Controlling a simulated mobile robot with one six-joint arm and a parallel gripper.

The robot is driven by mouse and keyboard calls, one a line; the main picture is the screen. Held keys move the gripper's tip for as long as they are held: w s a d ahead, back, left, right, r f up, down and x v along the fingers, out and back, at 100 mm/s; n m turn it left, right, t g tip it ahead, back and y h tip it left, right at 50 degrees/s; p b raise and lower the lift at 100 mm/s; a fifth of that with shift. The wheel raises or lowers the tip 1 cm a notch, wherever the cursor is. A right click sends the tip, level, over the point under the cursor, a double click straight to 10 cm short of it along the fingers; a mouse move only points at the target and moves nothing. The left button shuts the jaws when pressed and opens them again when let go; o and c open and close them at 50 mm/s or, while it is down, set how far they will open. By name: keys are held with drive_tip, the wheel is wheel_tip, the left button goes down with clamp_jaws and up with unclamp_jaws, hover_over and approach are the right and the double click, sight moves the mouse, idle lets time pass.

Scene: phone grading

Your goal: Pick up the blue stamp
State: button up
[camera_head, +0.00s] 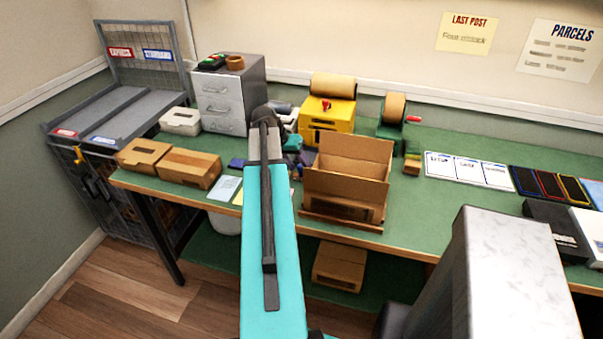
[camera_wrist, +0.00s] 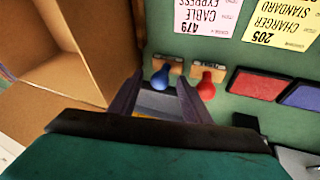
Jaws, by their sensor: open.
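The blue stamp (camera_wrist: 160,80) is in the wrist view, with a rounded blue handle on a wooden block, on the green table top. My gripper (camera_wrist: 161,88) is open, with its dark fingers reaching up from the bottom of the wrist view. The blue handle appears between the two fingertips. I cannot tell how far above or around it they are, and I see no grip on it. A red stamp (camera_wrist: 206,87) with a similar wooden block stands just right of it, near the right fingertip. In the head view my arm hides this spot.
An open cardboard box (camera_wrist: 68,85) stands close on the left of the wrist view. A red ink pad (camera_wrist: 260,84) and a blue ink pad (camera_wrist: 304,97) lie to the right. A pink card (camera_wrist: 205,14) and a yellow card (camera_wrist: 283,22) lie beyond the stamps.

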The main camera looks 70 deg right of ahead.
clamp_jaws()
drive_tip(key=shift+r, duration=0.1)
idle(0.5)
drive_tip(key=shift+r+b, duration=0.75)
drive_tip(key=shift+r, duration=0.8)
drive_tip(key=a+r+b, duration=0.1)
drive_tip(key=a+b, duration=0.2)
drive_tip(key=a, duration=1.2)
drive_tip(key=shift+w+a+r+b, duration=0.3)
drive_tip(key=shift+w+a+r, duration=0.1)
